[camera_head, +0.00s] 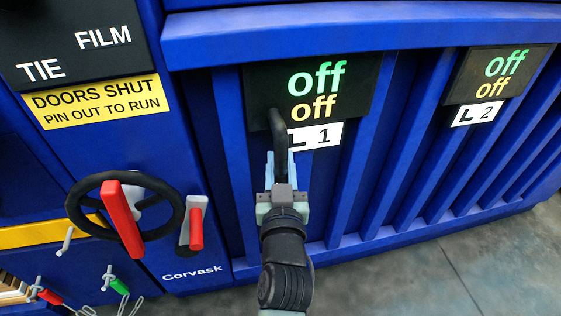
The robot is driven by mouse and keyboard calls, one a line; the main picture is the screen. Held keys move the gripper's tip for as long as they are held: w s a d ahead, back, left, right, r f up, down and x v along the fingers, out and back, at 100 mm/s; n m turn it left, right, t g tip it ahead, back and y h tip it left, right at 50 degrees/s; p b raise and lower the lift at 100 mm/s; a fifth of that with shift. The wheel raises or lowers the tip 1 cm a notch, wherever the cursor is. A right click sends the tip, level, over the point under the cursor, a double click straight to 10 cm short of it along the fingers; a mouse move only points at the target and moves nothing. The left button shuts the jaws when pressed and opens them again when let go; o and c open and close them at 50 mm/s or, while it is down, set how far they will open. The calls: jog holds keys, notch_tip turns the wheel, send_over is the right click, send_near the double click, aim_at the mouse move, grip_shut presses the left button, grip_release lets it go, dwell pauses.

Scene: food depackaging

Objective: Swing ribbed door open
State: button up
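The blue ribbed door front (343,185) fills the middle and right of the head view, with upright ribs below a thick horizontal rail. It looks closed; no gap shows. A black curved handle (277,122) stands out from it in front of the "L 1" label. My gripper (280,165) is at the lower part of this handle, its pale blue fingers on either side of it. Whether the fingers press on the handle is too small to tell. My wrist hides the ribs below it.
Display panels "L 1" (335,85) and "L 2" (505,70) read "off". At left are a black handwheel (80,190) with a red grip (121,215), a red-handled lever (196,228), and a yellow "DOORS SHUT, PIN OUT TO RUN" sign (95,101). Grey floor (440,265) is clear at lower right.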

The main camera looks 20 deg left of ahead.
grip_shut()
dwell(1.0)
